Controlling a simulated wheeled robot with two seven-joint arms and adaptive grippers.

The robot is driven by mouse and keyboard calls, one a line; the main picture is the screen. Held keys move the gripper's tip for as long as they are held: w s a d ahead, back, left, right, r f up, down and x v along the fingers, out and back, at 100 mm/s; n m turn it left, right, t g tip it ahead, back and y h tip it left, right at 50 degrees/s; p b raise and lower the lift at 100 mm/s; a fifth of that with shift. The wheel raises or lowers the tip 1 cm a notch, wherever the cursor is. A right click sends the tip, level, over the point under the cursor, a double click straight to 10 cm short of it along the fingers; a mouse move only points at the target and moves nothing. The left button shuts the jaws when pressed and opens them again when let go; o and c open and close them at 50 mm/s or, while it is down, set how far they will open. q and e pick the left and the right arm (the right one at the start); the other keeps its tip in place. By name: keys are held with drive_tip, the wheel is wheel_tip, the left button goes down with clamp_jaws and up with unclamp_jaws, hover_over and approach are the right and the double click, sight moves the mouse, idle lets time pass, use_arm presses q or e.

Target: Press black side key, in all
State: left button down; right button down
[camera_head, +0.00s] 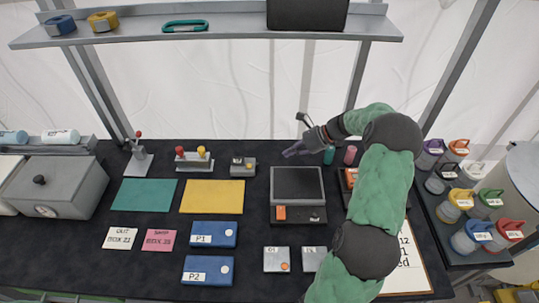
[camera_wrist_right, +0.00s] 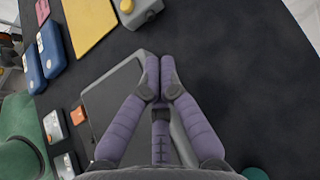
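A grey device with a dark screen (camera_head: 298,182) stands on the black table. Its dark front strip carries an orange key (camera_head: 280,212) and a small white label. I cannot pick out a black side key in either view. My right gripper (camera_head: 294,151) is just behind the device's far edge in the head view. In the right wrist view its purple fingers (camera_wrist_right: 160,70) are drawn together with nothing between them. They overlap the edge of the device (camera_wrist_right: 104,104) and hide part of it; I cannot tell whether they touch it. My left gripper is not in view.
A small grey box with a yellow button (camera_head: 243,167) stands left of the device. Blue boxes (camera_head: 213,234) and a yellow mat (camera_head: 212,196) lie further left. Small bottles (camera_head: 350,155) stand close right of my gripper. A rack of lidded jars (camera_head: 467,262) is at the right.

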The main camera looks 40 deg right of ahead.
sight(268, 167)
drive_tip(key=shift+s+a+r, duration=0.15)
drive_tip(key=shift+w+a+f, duration=0.2)
drive_tip(key=shift+w+f, duration=0.05)
drive_tip(key=shift+f, duration=0.15)
drive_tip(key=b+x, duration=0.3)
drive_tip(key=x, duration=0.6)
drive_tip(key=shift+w, duration=0.1)
